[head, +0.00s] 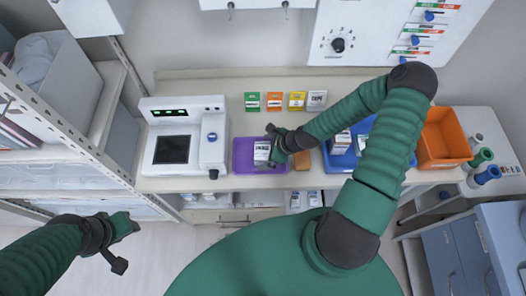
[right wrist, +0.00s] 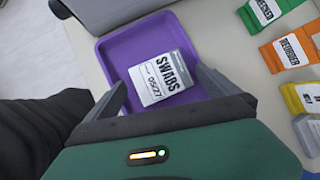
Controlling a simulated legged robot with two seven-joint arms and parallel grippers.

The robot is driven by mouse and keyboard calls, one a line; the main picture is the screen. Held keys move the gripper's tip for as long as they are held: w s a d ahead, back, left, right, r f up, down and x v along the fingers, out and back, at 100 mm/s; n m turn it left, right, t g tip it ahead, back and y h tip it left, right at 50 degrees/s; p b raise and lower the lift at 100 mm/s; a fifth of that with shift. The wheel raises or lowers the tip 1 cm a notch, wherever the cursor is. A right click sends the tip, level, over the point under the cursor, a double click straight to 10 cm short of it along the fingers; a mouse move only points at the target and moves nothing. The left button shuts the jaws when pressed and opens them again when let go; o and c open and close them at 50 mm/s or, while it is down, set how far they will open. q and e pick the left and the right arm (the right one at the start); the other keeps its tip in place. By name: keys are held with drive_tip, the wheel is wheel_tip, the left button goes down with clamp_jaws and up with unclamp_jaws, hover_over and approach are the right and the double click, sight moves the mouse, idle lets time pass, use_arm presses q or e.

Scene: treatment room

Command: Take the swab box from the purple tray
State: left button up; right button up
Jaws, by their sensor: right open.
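The swab box (right wrist: 160,78), white with a grey top band and the word SWABS, lies in the purple tray (right wrist: 118,52). In the head view the swab box (head: 262,152) shows beside my right gripper (head: 273,144), inside the purple tray (head: 240,163). In the right wrist view my right gripper (right wrist: 160,92) is open, with one finger on each side of the box; I cannot tell whether they touch it. My left gripper (head: 118,246) is away from the counter at lower left, over the floor; its jaw state is unclear.
Several coloured boxes (head: 275,101) stand in a row behind the tray. A grey device with a screen (head: 172,149) is left of the tray. A blue tray (head: 338,161) and an orange bin (head: 441,137) are to the right, partly behind my right arm.

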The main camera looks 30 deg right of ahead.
drive_tip(key=shift+w+a+f, duration=0.25)
drive_tip(key=shift+w+f, duration=0.15)
drive_tip(key=shift+f, duration=0.05)
drive_tip(key=shift+s+d, duration=0.15)
drive_tip(key=shift+d, duration=0.05)
drive_tip(key=c, duration=0.9)
drive_tip(key=shift+a, duration=0.1)
drive_tip(key=c, duration=0.4)
drive_tip(key=shift+r, duration=0.1)
drive_tip(key=shift+c, duration=0.2)
